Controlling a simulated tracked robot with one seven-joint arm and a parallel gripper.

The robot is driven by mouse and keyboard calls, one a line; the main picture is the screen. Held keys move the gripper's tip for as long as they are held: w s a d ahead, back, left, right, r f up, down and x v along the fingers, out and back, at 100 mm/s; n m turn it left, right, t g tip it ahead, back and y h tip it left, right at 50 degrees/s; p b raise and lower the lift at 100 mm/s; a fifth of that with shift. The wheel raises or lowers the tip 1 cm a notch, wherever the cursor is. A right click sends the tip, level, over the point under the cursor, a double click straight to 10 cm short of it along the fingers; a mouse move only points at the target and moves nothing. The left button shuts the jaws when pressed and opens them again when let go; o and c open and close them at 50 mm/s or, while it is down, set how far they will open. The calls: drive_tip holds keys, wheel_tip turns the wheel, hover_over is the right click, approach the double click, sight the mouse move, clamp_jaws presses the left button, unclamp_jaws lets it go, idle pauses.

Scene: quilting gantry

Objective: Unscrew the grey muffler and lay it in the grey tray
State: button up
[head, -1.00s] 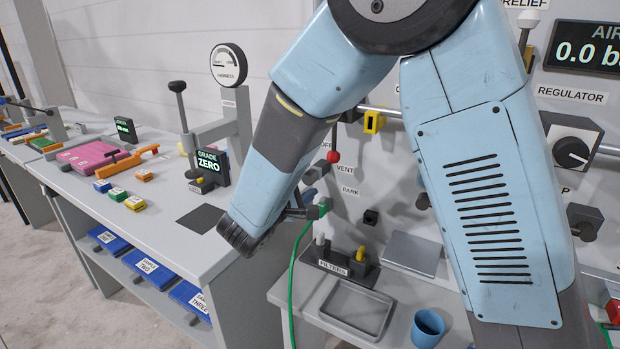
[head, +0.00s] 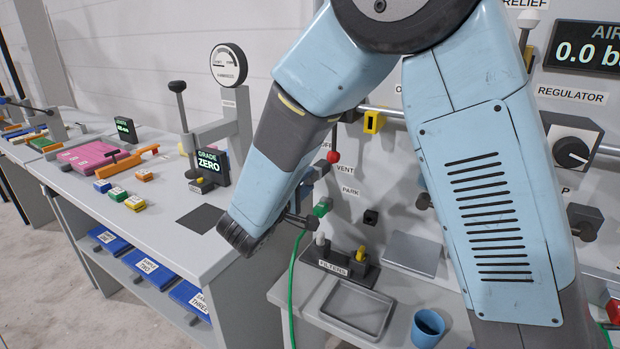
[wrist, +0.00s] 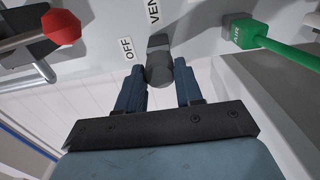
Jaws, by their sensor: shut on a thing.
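The grey muffler (wrist: 160,70) is a short dark grey cylinder in the wrist view, just below the VENT label. My gripper (wrist: 158,82) has its two blue fingers on either side of it and is shut on it. A dark grey block lies directly behind the muffler at the panel; I cannot tell whether the two are still joined. The grey tray (head: 346,324) is shallow, rimmed and empty, on the lower bench below and right of my wrist.
A green AIR connector (wrist: 248,34) with its hose is close right of my gripper. A red-knobbed lever (wrist: 61,27) is at left. The FILTERS stand (head: 332,267) sits behind the tray, and a blue cup (head: 428,328) stands right of it.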

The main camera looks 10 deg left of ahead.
clamp_jaws()
drive_tip(key=shift+f+n, duration=0.1)
drive_tip(key=shift+n, duration=1.9)
drive_tip(key=shift+n, duration=1.9)
drive_tip(key=n, duration=0.3)
drive_tip(key=shift+n, duration=0.3)
